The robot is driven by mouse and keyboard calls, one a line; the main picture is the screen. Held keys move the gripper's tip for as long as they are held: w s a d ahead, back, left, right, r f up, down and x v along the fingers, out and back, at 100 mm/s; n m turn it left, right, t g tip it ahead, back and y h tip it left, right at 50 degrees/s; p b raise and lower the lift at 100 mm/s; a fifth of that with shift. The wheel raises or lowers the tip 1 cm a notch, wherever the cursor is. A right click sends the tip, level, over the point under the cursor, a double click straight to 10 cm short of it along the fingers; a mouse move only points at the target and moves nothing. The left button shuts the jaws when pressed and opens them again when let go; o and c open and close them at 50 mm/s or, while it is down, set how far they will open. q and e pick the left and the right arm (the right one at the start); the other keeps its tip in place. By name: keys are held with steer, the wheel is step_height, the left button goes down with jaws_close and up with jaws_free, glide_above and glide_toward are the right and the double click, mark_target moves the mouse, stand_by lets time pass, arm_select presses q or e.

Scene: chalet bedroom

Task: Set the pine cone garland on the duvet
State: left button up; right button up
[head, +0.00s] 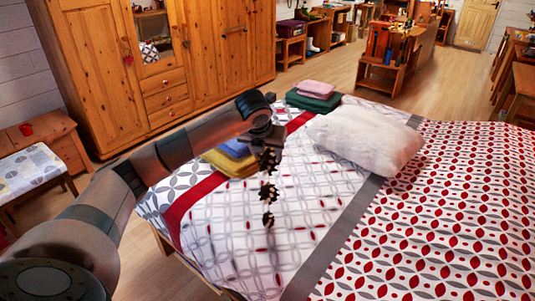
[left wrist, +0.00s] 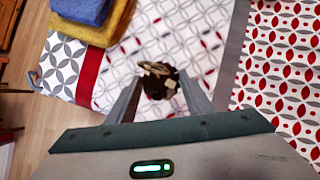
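The pine cone garland (head: 268,191) is a string of dark brown cones. It hangs straight down from my left gripper (head: 266,137) in the head view, over the left part of the bed. In the left wrist view the garland (left wrist: 158,82) shows end-on between the two fingers of the left gripper (left wrist: 162,98), which is shut on its top. The patterned duvet (head: 325,235), white with grey rings and red leaf shapes, lies below it and also fills much of the left wrist view (left wrist: 190,28). I cannot tell whether the lowest cone touches the duvet. My right gripper is not in view.
A white pillow (head: 367,138) lies at the upper middle of the bed. Folded yellow (head: 229,163) and blue (head: 235,147) cloths lie at its left edge, green (head: 313,101) and pink (head: 317,88) ones at the far corner. The duvet's middle and right are clear.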

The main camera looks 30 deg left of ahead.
arm_select(q)
steer(key=shift+o, duration=0.9)
steer(key=shift+r, duration=0.2)
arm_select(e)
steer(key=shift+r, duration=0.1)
arm_select(q)
steer(key=shift+s+r, duration=0.15)
steer(key=shift+r, duration=0.1)
steer(key=b+v, duration=0.2)
steer(key=v, duration=0.9)
steer(key=shift+r, duration=0.15)
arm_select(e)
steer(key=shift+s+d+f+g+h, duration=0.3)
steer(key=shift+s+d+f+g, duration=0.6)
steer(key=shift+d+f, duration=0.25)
arm_select(q)
steer(key=shift+d, duration=0.25)
